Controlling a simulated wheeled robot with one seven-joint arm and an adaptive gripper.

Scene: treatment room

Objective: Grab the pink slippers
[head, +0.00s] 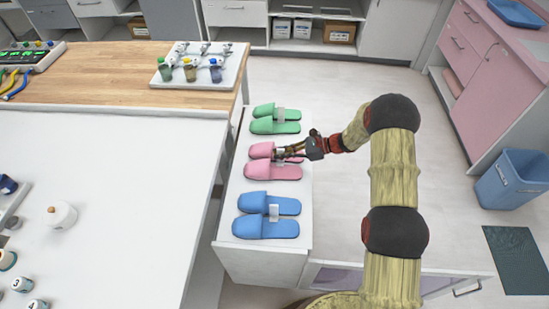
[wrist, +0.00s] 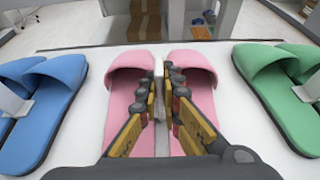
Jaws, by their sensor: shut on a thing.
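The pink slippers (head: 272,171) lie side by side in the middle of a white cabinet top (head: 235,206), between a green pair and a blue pair. In the wrist view the two pink slippers (wrist: 126,90) show left and right of my gripper (wrist: 161,85), toes away from me. My gripper (head: 282,153) reaches in from the right, low over the pair. Its fingers are closed together at the middle, where the slippers meet, and are shut on the pair there. The exact contact is partly hidden by the fingers. The slippers appear to rest on the surface.
Green slippers (head: 275,124) and blue slippers (head: 266,228), each with a pale clip, flank the pink pair closely. A white table (head: 130,180) stands left. A wooden counter holds a tray (head: 207,71) with bottles. The floor (head: 330,100) behind is clear; a blue bin (head: 515,178) stands right.

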